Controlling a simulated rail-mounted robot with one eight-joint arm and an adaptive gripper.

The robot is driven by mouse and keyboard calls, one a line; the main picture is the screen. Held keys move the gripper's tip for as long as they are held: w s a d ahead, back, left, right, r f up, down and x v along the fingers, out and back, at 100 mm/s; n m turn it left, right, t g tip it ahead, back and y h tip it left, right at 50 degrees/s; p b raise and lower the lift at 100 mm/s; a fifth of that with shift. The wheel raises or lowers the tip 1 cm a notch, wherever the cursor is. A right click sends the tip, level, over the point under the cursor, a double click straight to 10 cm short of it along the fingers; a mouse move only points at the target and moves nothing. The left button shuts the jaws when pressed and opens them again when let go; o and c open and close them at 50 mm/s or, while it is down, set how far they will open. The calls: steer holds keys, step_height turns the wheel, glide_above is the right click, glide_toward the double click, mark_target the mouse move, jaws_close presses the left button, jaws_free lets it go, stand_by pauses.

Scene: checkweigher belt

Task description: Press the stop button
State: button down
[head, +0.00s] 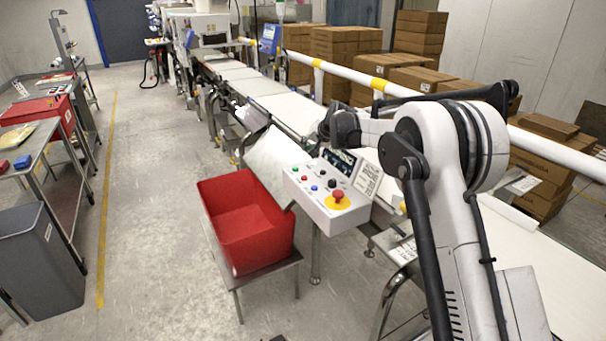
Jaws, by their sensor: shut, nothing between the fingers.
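The control box (325,215) is light grey with a sloped top, at the middle of the head view beside the belt. Its large red mushroom button (338,196) sits on a yellow disc at the box's near right end. A smaller red button (304,178) is on the left part of the panel, near a blue button (314,188) and a green one. My gripper (328,128) is the dark end of my arm, above and beyond the box, over the belt side. It is shut and empty, apart from the buttons. Its fingertips are hard to make out.
A red bin (245,240) stands on a low steel stand left of the box. The white belt (285,108) runs behind, with a guard rail and cartons beyond.

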mark_target(305, 177)
steer(key=shift+x, duration=1)
steer(key=shift+w, duration=0.1)
steer(key=shift+f+b, duration=1.9)
steer(key=shift+f, duration=2.35)
steer(key=shift+f, duration=0.15)
steer(key=shift+f+b, duration=0.25)
steer(key=shift+b, duration=0.15)
steer(key=shift+f+b, duration=0.4)
steer(key=shift+f, duration=0.15)
steer(key=shift+r, duration=0.1)
steer(key=shift+r+p, duration=0.3)
steer(key=shift+r, duration=0.55)
